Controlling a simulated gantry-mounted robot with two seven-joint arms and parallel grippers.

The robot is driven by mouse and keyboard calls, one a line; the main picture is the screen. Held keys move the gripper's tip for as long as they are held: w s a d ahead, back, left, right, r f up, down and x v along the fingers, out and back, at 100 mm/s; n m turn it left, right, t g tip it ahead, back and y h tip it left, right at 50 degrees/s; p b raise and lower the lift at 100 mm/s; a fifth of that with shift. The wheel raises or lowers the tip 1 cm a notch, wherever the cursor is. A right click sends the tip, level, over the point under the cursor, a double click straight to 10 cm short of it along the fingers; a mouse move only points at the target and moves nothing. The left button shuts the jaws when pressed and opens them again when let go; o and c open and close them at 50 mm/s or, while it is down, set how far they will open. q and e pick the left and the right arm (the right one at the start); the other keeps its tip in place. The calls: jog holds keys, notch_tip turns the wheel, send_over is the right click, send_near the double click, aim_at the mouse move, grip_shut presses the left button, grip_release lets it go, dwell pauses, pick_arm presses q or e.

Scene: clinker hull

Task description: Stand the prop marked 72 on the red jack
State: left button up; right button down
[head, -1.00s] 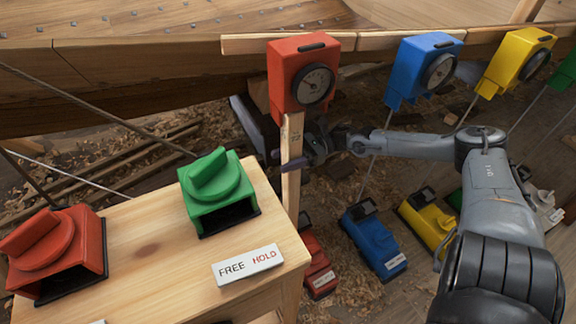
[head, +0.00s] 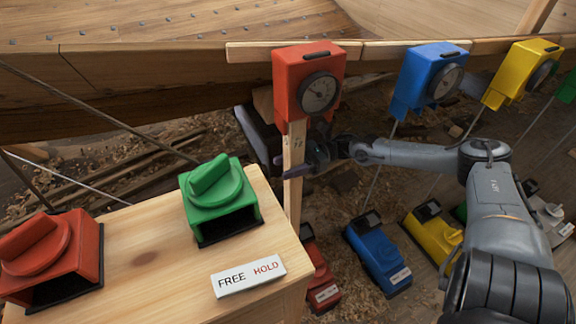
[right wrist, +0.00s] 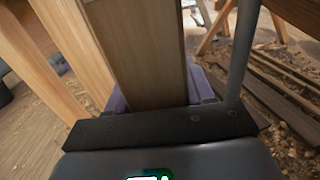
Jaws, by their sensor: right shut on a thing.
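The prop (head: 294,185) is a pale upright wooden post below the red gauge box (head: 296,72). Dark marks near its top are too small to read. My right gripper (head: 296,171) is shut on the post, coming in from the right. The right wrist view shows the post (right wrist: 143,55) between the purple jaw pads. The red jack (head: 319,275) is on the ground, partly hidden by the bench. The post's foot is hidden behind the bench, so I cannot tell whether it touches the jack. My left gripper is not in view.
The bench (head: 150,245) at the lower left bears a red knob block (head: 52,262), a green one (head: 219,205) and a FREE HOLD plate (head: 248,276). Blue (head: 378,254) and yellow (head: 431,234) jacks stand to the right. The hull (head: 150,85) spans the back.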

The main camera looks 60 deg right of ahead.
jog(key=shift+f, duration=0.35)
dwell(0.7)
jog(key=shift+w+d+f, duration=0.1)
dwell(0.5)
jog(key=shift+c, duration=1.7)
grip_release()
jog(key=shift+s+d+p, duration=0.25)
jog(key=shift+d+p, duration=0.15)
jog(key=p+v, duration=0.3)
jog(key=v, duration=0.7)
